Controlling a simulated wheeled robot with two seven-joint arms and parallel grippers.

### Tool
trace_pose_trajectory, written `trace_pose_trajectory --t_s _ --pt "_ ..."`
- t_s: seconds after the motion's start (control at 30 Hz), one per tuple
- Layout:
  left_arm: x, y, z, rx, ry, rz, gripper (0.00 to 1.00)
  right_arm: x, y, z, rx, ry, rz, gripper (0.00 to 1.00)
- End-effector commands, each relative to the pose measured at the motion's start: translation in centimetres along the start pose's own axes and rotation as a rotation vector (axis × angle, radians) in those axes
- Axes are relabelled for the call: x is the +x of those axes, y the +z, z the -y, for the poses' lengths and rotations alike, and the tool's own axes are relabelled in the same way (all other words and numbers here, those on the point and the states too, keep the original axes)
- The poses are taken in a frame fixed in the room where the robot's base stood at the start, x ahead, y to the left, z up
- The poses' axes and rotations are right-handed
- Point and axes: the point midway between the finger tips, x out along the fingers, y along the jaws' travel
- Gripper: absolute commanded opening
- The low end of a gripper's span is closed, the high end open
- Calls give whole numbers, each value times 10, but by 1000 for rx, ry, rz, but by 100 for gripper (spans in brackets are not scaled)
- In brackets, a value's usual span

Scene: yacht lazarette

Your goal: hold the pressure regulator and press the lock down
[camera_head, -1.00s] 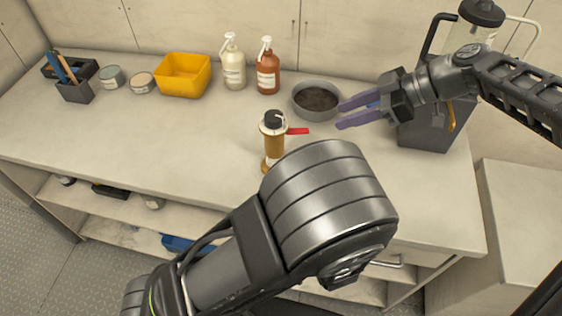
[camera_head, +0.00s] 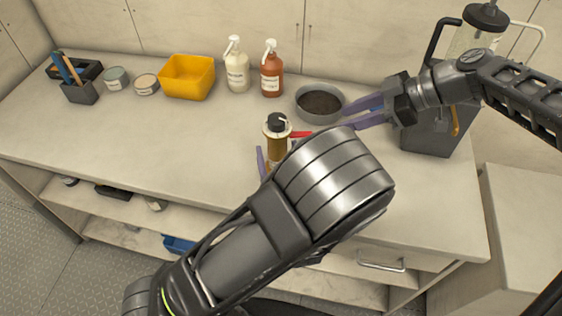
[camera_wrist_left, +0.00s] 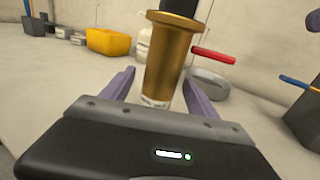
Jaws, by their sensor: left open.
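The pressure regulator (camera_head: 277,142) stands upright on the counter, with a brass body, a dark top knob and a red lever (camera_head: 300,134) sticking out to the right. In the left wrist view the brass body (camera_wrist_left: 172,60) stands between the purple fingers of my left gripper (camera_wrist_left: 160,92), with visible gaps at both sides. That gripper is open around it. In the head view my left arm hides most of that gripper and the regulator's lower part; one finger shows at the regulator's left. My right gripper (camera_head: 364,112) is open and empty, to the right of the regulator beside a grey bowl.
The grey bowl (camera_head: 301,108) sits behind the regulator. A white bottle (camera_head: 237,72), a brown bottle (camera_head: 271,76) and a yellow bin (camera_head: 172,90) stand along the back. A dark grey container (camera_head: 428,138) stands at the right. The counter's left front is clear.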

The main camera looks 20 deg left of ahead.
Motion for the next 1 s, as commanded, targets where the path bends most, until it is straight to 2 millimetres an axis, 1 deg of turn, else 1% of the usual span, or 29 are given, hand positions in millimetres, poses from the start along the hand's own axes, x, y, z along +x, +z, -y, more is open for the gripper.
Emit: trace_pose_trajectory --t_s 0.03,0.1,0.23,0.4,0.6,0.67,1.0 --pt "9 0 -2 -2 6 0 69 0 0 0 0 0 0 36" --pt "18 0 -1 -2 4 1 69 0 0 0 0 0 0 36" --pt "32 0 -1 -1 2 1 69 0 0 0 0 0 0 36" --pt "39 0 0 0 1 1 69 0 0 0 0 0 0 36" --pt "39 0 0 0 0 1 69 0 0 0 0 0 0 36" --pt "39 0 0 -1 0 1 64 0 0 0 0 0 0 36" --pt "39 0 0 -1 0 1 37 0 0 0 0 0 0 36"
